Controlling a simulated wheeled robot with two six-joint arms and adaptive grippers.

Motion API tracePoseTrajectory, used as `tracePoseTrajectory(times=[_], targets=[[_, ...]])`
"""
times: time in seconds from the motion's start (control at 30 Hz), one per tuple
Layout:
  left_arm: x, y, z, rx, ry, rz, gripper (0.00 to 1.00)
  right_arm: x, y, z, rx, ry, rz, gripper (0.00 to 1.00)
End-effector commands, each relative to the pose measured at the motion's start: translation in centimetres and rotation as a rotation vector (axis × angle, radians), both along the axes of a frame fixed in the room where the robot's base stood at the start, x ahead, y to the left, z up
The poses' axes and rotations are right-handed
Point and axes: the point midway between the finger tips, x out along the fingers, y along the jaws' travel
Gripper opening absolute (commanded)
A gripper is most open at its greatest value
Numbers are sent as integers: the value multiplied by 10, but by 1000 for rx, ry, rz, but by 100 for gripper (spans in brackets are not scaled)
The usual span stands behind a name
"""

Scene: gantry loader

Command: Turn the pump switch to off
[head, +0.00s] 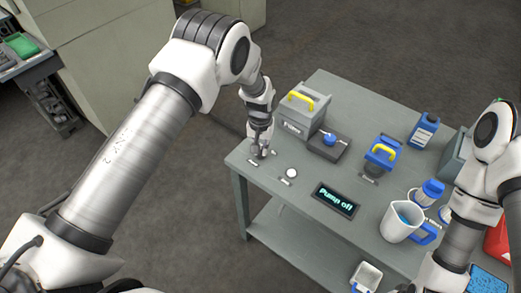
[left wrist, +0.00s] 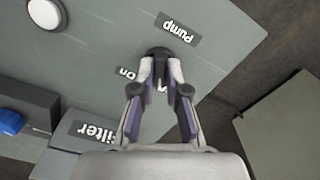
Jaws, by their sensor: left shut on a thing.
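The pump switch (left wrist: 157,52) is a small dark round knob on the grey table top, next to a label (left wrist: 178,28) reading "Pump". My left gripper (head: 259,151) is down at the table's near left corner. In the left wrist view its fingers (left wrist: 160,66) are shut on the knob, which they partly cover. A label reading "on" (left wrist: 126,74) sits beside one finger; another label between the fingers is mostly hidden. The knob's pointing direction is not clear. A dark display (head: 337,200) reads "Pump off". My right gripper is out of view; only its arm shows at the right.
A white round button (head: 291,173) sits close to the left gripper. A grey box with a yellow handle (head: 304,106) and a blue knob on a dark base (head: 329,141) stand behind.

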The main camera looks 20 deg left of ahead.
Motion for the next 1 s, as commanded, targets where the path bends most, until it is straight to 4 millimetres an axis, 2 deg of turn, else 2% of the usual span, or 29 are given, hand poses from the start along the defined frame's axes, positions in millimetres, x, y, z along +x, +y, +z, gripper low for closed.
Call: tracePoseTrajectory(times=[0.3, 0.7, 0.73, 0.8, 1.0], targets=[[0, 0, 0, 0, -1, 86, 0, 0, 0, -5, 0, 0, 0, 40], [1, 0, 0, -1, -1, 94, 0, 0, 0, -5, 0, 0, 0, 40], [1, 0, 0, -1, -1, 94, 20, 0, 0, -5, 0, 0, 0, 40], [1, 0, 0, -1, -1, 94, 39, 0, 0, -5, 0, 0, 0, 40], [0, 0, 0, 0, -1, 93, 39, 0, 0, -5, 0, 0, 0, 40]])
